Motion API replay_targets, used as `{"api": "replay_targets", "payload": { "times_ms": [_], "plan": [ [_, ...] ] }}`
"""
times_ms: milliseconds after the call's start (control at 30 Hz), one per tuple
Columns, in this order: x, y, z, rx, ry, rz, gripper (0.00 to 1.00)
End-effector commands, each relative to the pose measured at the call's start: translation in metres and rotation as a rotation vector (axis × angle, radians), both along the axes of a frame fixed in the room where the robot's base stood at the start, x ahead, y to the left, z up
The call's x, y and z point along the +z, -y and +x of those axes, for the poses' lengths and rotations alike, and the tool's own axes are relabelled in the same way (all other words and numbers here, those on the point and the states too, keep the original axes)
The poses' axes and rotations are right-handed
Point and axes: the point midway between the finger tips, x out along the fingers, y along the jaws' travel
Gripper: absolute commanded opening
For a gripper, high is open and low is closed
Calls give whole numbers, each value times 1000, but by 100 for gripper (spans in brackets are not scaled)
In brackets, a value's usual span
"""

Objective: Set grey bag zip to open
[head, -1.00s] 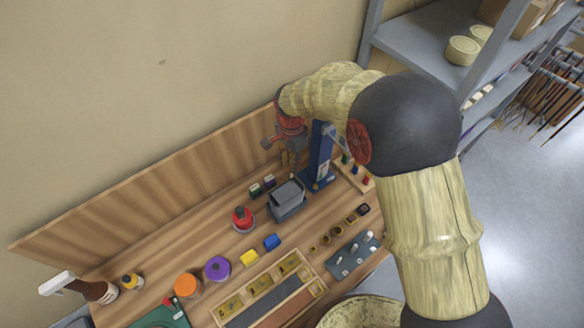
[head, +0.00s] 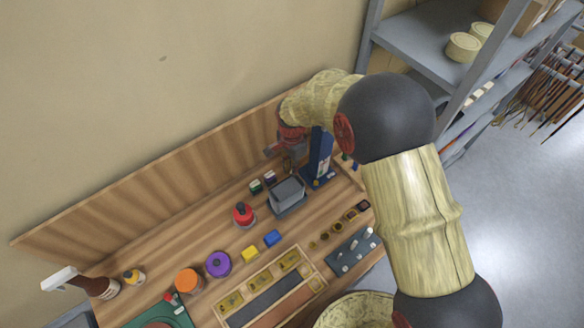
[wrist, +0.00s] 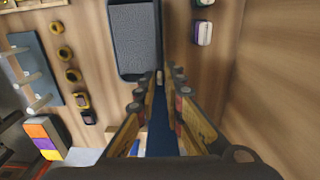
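The grey bag (head: 286,191) is a boxy dark grey pouch on the wooden bench, left of a blue upright stand (head: 319,155). In the wrist view the bag (wrist: 134,38) lies at the top centre, a lighter grey panel framed by a darker rim. A small pale piece at its near edge may be the zip tab. My gripper (head: 291,163) is above and behind the bag, beside the stand. In the wrist view my gripper (wrist: 161,78) has its two fingers apart, pointing toward the bag's near edge. Whether the tips touch anything is unclear.
Two small boxes (wrist: 203,27) lie right of the bag in the wrist view. A wooden back panel (head: 170,185) runs along the wall.

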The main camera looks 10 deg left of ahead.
Motion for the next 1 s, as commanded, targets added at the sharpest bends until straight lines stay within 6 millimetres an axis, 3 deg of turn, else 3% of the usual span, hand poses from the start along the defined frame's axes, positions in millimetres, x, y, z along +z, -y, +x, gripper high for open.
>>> {"api": "replay_targets", "payload": {
  "times_ms": [133, 1000],
  "plan": [
    [0, 0, 0, 0, 0, 0, 0],
    [0, -6, -6, 2, 0, 0, 0]
  ]
}}
